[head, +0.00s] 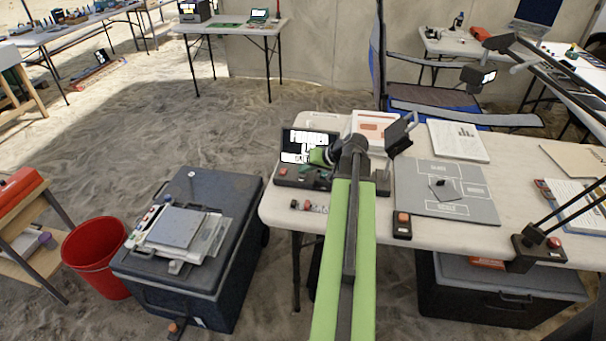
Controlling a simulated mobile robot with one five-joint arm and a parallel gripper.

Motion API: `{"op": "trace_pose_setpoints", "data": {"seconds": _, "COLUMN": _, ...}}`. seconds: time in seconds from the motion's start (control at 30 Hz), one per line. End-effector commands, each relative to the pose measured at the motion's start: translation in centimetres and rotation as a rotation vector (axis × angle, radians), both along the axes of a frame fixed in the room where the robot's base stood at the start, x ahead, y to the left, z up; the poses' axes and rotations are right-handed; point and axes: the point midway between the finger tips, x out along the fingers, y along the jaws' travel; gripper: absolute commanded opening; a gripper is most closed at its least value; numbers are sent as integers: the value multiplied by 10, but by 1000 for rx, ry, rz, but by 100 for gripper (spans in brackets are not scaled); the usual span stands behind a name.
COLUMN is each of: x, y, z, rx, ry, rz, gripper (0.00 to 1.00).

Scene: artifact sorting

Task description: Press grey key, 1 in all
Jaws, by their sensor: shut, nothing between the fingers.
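A small device with a lit screen (301,142) stands at the left end of the white table (268,207). A dark key panel (290,180) lies in front of it, with a reddish key (283,171) at its left end. I cannot make out a grey key for certain; the keys are small and partly covered. My gripper (322,168) is shut and empty, low over the panel beside the screen. I cannot tell whether it touches a key.
A black box with a red button (402,219) sits right of my arm. A grey board with outlined areas (478,205) lies further right. A dark cooler (235,200) and red bucket (95,255) stand on the sand to the left.

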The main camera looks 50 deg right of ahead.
Motion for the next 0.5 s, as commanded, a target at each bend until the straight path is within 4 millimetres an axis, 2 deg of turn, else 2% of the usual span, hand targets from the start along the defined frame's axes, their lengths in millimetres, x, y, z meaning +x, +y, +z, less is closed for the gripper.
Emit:
{"op": "trace_pose_setpoints", "data": {"seconds": 0.33, "x": 0, "y": 0, "z": 0, "rx": 0, "ry": 1, "rz": 1, "gripper": 0}}
{"op": "trace_pose_setpoints", "data": {"seconds": 0.5, "x": 0, "y": 0, "z": 9, "rx": 0, "ry": 1, "rz": 1, "gripper": 0}}
